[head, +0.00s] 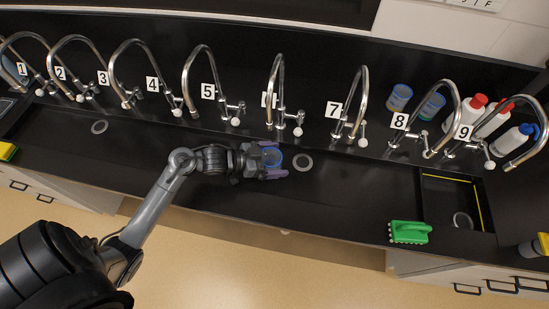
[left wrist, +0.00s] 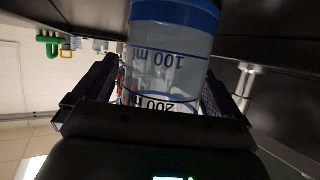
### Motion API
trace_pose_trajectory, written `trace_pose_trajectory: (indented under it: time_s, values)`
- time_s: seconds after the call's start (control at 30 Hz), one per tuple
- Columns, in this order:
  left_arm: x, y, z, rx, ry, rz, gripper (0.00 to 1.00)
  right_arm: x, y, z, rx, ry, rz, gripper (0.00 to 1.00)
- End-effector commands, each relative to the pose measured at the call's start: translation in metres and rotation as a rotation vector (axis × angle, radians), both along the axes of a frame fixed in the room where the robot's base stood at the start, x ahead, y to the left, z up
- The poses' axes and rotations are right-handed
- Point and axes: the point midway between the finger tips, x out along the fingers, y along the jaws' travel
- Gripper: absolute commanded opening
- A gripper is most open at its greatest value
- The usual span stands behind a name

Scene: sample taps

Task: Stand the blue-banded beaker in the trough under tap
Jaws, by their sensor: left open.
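The blue-banded beaker (head: 273,155) stands in the black trough (head: 350,185) below tap 6 (head: 278,90), just left of a grey drain ring (head: 302,161). My left gripper (head: 272,160) is open, with one finger on each side of the beaker. In the left wrist view the clear beaker (left wrist: 172,55), with its blue band and "100" and "200" marks, lies between the two fingers (left wrist: 155,95). Whether the fingers touch it I cannot tell. The beaker's base is hidden in the head view. My right gripper is in neither view.
Several numbered chrome taps line the back. Two blue-and-yellow cups (head: 399,97) (head: 432,105) and bottles with red and blue caps (head: 475,108) stand behind taps 8 and 9. A green brush (head: 409,232) lies at the front right.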

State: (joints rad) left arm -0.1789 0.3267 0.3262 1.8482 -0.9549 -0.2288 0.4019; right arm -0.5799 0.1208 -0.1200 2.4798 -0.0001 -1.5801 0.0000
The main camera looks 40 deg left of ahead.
Motion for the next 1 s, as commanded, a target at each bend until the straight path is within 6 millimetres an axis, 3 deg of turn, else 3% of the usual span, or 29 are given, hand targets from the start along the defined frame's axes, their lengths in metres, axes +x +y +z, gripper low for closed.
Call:
trace_pose_trajectory:
  time_s: [0.6,1.0]
  values:
    - [-0.053,0.035,0.029,0.001,0.001,0.0,0.98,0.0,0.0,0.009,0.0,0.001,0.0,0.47]
    - [-0.058,0.038,0.032,-0.001,-0.001,-0.001,0.98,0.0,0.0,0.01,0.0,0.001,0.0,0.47]
